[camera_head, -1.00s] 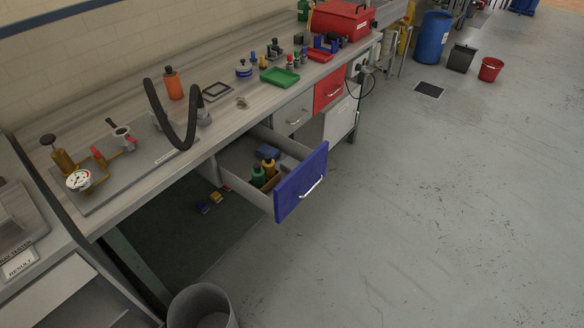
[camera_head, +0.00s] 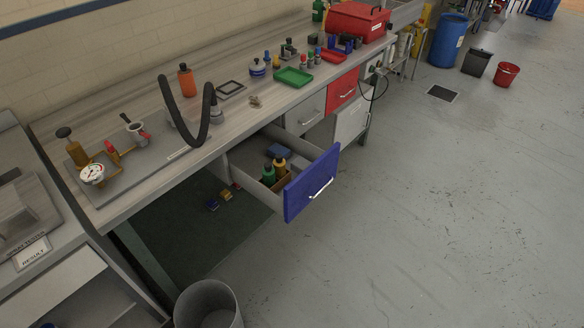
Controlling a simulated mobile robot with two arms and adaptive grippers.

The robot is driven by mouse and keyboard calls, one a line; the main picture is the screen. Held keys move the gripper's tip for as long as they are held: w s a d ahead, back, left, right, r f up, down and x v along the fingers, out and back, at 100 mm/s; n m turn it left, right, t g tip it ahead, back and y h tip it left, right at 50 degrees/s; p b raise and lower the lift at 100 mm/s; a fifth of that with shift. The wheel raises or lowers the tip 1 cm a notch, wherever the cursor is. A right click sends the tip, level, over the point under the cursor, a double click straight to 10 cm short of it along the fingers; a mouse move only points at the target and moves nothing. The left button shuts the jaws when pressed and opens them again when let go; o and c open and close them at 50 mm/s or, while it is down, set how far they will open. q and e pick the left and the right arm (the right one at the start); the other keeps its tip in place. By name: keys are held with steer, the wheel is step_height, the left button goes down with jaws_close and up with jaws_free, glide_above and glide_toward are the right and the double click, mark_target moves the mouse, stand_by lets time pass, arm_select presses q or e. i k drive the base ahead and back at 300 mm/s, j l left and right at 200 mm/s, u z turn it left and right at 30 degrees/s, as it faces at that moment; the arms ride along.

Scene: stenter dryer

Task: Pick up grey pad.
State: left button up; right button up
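I cannot pick out a grey pad with certainty. A flat dark-rimmed square with a greyish middle (camera_head: 230,89) lies on the workbench (camera_head: 150,101), behind the black hose. A small beige-grey lump (camera_head: 254,101) lies on the bench just in front of it. A blue-grey block (camera_head: 278,151) lies in the open blue-fronted drawer (camera_head: 311,186), beside green and amber bottles (camera_head: 279,167). Neither of my grippers is in view.
A black hose (camera_head: 187,128) and brass gauge fittings (camera_head: 92,173) stand on the bench's left part. A green tray (camera_head: 293,77) and red toolbox (camera_head: 358,22) are farther back. A grey bin (camera_head: 207,305) stands at the front. The floor to the right is mostly clear.

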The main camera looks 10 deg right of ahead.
mark_target(298, 165)
steer(key=i+l+u, duration=0.1)
steer(key=u, duration=0.3)
steer(key=l+u, duration=0.25)
steer(key=u, duration=0.2)
steer(key=i+l+u, duration=0.1)
steer(key=l+u, duration=0.15)
steer(key=u, duration=0.15)
